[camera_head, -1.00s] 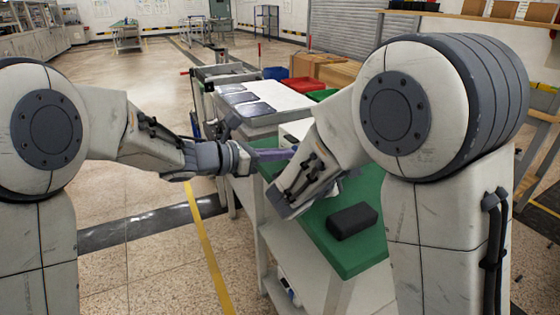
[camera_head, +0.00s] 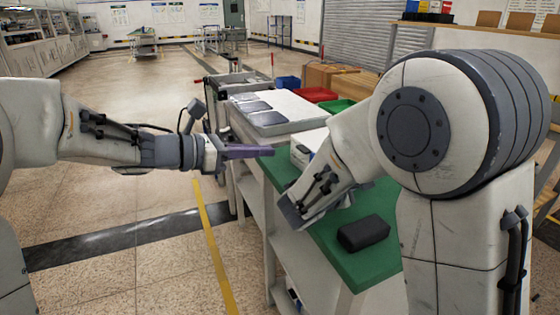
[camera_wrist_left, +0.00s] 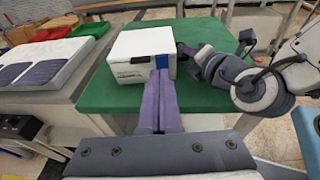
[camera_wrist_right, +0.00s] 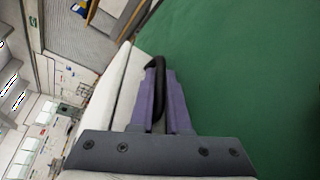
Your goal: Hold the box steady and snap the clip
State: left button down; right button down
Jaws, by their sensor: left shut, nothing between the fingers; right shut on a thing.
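The white box (camera_wrist_left: 138,62) stands on the green bench top (camera_wrist_left: 105,95) in the left wrist view. A small blue piece (camera_wrist_left: 162,62), seemingly the clip, shows on its near face by my left fingertips. In the head view the box (camera_head: 303,148) is partly hidden behind my right forearm. My left gripper (camera_head: 268,151) is shut and empty, its purple fingers pointing at the box; in the left wrist view it (camera_wrist_left: 161,78) overlaps the face below the blue piece, and contact is unclear. My right gripper (camera_wrist_right: 158,70) is shut on a black handle (camera_wrist_right: 157,95) beside the box.
A black block (camera_head: 363,233) lies on the bench near its front edge. A white tray with grey pads (camera_head: 270,118) is beyond the box. Red (camera_head: 315,95) and green bins (camera_head: 336,106) stand behind. Open floor lies left of the bench.

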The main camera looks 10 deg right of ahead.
pick_arm(q)
jog(key=shift+s+a+r, duration=0.25)
jog(key=shift+a+r, duration=0.3)
jog(key=shift+r, duration=0.05)
jog(key=shift+s+a+r, duration=0.2)
jog(key=shift+a+r, duration=0.35)
jog(key=shift+r, duration=0.05)
pick_arm(e)
jog(key=c, duration=0.8)
grip_release()
